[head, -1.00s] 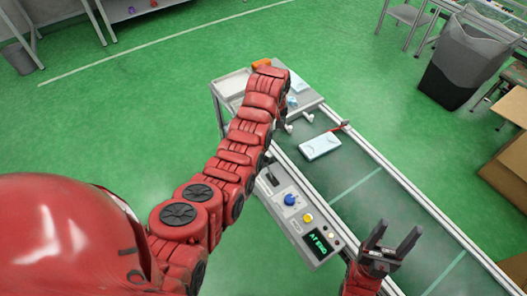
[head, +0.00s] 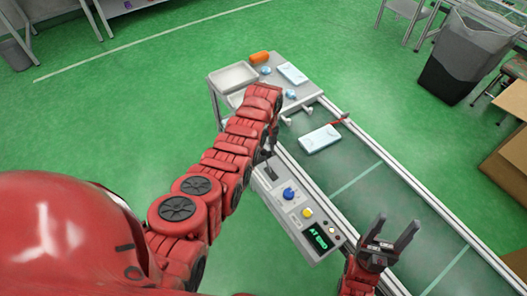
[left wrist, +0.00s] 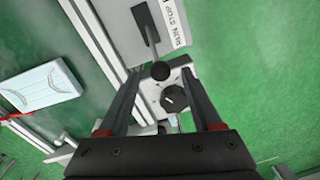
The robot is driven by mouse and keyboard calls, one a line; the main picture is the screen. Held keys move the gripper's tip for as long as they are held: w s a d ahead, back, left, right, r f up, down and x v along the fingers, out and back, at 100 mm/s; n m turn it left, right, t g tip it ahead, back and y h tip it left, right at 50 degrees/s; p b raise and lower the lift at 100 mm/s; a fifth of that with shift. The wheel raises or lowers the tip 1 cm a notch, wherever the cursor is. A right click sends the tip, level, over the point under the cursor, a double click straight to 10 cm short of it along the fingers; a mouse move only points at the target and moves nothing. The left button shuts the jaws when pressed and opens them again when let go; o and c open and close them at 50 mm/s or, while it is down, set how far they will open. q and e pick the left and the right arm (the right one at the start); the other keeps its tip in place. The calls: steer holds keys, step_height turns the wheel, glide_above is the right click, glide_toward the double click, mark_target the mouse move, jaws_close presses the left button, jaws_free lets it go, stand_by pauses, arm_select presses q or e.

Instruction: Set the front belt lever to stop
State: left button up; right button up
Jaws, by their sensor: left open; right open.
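The grey control panel (head: 304,222) lies along the near side of the belt. The front belt lever (head: 269,172) stands at its upper-left end, close to my left arm. In the left wrist view, the lever's dark ball end (left wrist: 160,71) shows between the fingertips of my left gripper (left wrist: 161,74), which is open; I cannot tell whether they touch. The lever's slot lies beside a RUN STOP label (left wrist: 177,22). Which setting the lever is in is unclear. The head view hides the left fingertips behind my arm. My right gripper (head: 391,238) is open and empty over the belt's near side.
The panel carries a blue knob (head: 289,193), a yellow button (head: 307,212) and a green-lettered display (head: 320,238). A cart with a tray (head: 233,78) stands at the belt's far end.

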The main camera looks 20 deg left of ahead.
mark_target(264, 150)
arm_select(q)
steer(key=shift+s+a+f+b, duration=0.1)
steer(key=shift+f+b, duration=0.5)
steer(key=shift+f, duration=1.2)
steer(key=shift+c, duration=0.2)
jaws_close()
